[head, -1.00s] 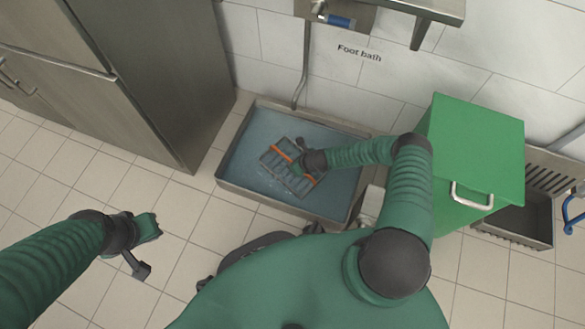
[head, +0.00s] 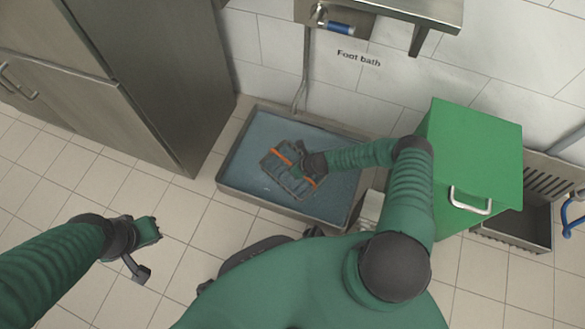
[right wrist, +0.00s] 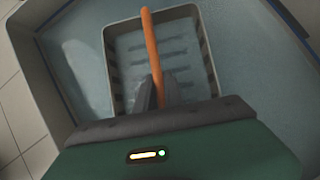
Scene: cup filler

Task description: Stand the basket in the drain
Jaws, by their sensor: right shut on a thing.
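The grey slatted basket (head: 273,166) with an orange handle sits in the blue-grey water of the foot bath (head: 232,186). My right gripper (head: 300,168) is shut on the orange handle; in the right wrist view the fingers (right wrist: 158,92) close around the handle (right wrist: 150,40) over the basket (right wrist: 112,65). Water and faint slats show inside the basket. A metal trough with a slotted back, seemingly the drain (head: 518,230), stands at the far right, partly hidden by a green bin. My left gripper (head: 147,232) hangs empty over the floor at left; its jaw opening is unclear.
The green bin (head: 470,150) with a metal handle stands between the foot bath and the trough. A tall steel cabinet (head: 140,80) is at left of the bath. A pipe and steel shelf are on the tiled wall behind. The tiled floor at left is clear.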

